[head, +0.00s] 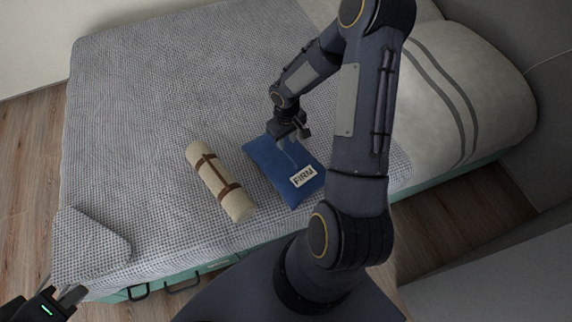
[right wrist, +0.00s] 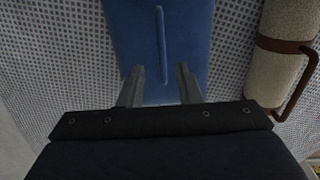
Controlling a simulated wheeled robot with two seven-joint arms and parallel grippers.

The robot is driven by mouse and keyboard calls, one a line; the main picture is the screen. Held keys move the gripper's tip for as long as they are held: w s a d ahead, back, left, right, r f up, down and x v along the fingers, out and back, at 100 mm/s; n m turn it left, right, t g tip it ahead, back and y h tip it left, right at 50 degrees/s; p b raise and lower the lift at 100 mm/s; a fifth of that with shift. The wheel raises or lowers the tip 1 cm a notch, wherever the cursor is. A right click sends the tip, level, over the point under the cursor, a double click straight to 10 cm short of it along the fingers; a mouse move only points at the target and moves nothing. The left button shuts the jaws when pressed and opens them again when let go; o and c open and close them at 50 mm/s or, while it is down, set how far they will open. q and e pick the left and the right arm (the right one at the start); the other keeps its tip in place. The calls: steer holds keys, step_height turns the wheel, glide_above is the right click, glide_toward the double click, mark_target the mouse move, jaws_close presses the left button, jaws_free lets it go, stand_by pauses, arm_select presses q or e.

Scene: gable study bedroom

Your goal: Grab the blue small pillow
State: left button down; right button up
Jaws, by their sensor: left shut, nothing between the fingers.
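The blue small pillow (head: 268,163) lies flat on the bed near its front edge, with a white "FIRM" label on its near end. My right gripper (head: 291,143) is at the pillow's far end, pointing down. In the right wrist view the pillow (right wrist: 193,35) shows a raised blue ridge along its middle. The fingers of my right gripper (right wrist: 160,86) are apart over the pillow, one on each side of the ridge's line. I cannot tell whether they touch the fabric. My left gripper (head: 60,297) is shut and empty at the bottom left, far from the pillow.
A cream roll (head: 207,167) with brown straps lies just left of the pillow; its strap handle shows in the right wrist view (right wrist: 298,85). The bed (head: 150,110) has a checked cover, mostly clear. A large striped pillow (head: 475,90) is at the right.

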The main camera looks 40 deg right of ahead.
mark_target(287, 151)
step_height(287, 151, down, 7)
steer(key=shift+s+a+f+b, duration=0.1)
steer(key=shift+b, duration=0.6)
jaws_close()
